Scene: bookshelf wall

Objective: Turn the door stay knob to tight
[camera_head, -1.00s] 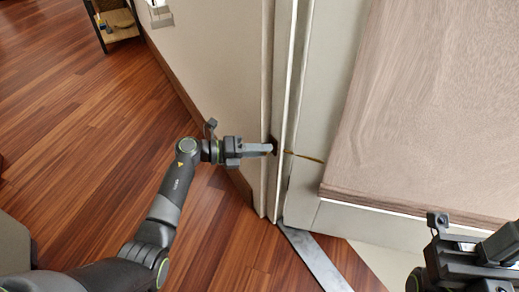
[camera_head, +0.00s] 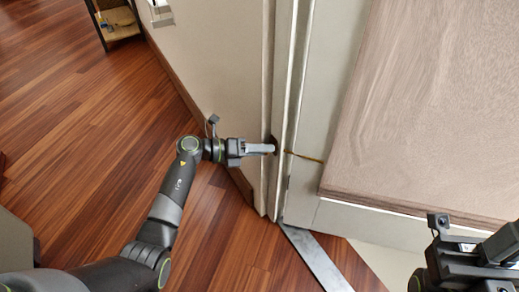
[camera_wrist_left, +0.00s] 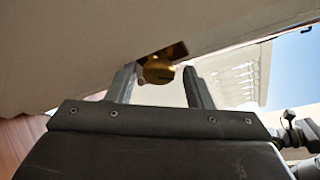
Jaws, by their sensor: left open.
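The brass door stay knob (camera_wrist_left: 158,70) sits on a small brass-coloured plate (camera_wrist_left: 174,52) in the left wrist view. It lies between the two fingertips of my left gripper (camera_wrist_left: 160,79), which is open with a finger on either side of it. I cannot tell whether either finger touches it. In the head view my left gripper (camera_head: 272,149) reaches right to the door frame edge, and the knob is hidden there. A thin brass rod (camera_head: 306,157) runs right from the frame. My right gripper (camera_head: 470,268) is at the lower right, with its fingertips not clearly visible.
A large wood-grained panel (camera_head: 425,110) is on the right, beside a pale frame (camera_head: 325,110). A pale wall (camera_head: 215,65) is left of the frame. A grey metal strip (camera_head: 315,258) lies on the floor. The wooden floor (camera_head: 85,130) at left is mostly clear.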

